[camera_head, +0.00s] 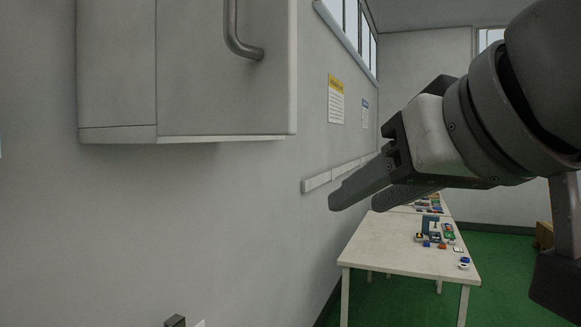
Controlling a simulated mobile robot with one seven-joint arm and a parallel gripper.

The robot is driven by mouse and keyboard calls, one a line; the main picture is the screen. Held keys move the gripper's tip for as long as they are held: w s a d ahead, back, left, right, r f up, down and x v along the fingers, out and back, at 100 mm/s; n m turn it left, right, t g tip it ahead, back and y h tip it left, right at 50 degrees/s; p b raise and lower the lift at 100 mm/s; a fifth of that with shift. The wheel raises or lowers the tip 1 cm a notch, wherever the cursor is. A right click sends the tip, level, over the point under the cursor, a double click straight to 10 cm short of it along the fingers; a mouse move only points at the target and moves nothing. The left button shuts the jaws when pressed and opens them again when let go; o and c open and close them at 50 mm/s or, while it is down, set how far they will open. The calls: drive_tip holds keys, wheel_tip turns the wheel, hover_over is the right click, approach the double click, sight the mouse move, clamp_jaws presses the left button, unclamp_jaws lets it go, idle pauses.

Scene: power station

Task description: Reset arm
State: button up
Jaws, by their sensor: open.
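My gripper (352,204) is at the right of the head view, on my grey and white arm, which comes in from the right edge. Its dark fingers point left and slightly down, with nothing seen between them. It is in the air in front of the wall, to the right of and lower than a grey cabinet.
The grey cabinet (215,80) with a metal handle (233,35) hangs on the left wall. A white table (385,245) with several small coloured items stands beyond my gripper. Green floor (500,285) is open to its right. A small dark object (175,321) shows at the bottom edge.

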drive_tip(key=d+f+m+g+h+p, duration=0.1)
drive_tip(key=d+f+g+h, duration=0.1)
drive_tip(key=f, duration=1.2)
drive_tip(key=s+d+f+m+g+h, duration=0.1)
drive_tip(key=d+f+g, duration=0.3)
drive_tip(key=f, duration=1.1)
drive_tip(key=shift+s+d+f+m+h+p, duration=0.2)
drive_tip(key=shift+d+m+h+p, duration=0.1)
drive_tip(key=shift+d+h+p, duration=0.15)
drive_tip(key=shift+w+r, duration=0.1)
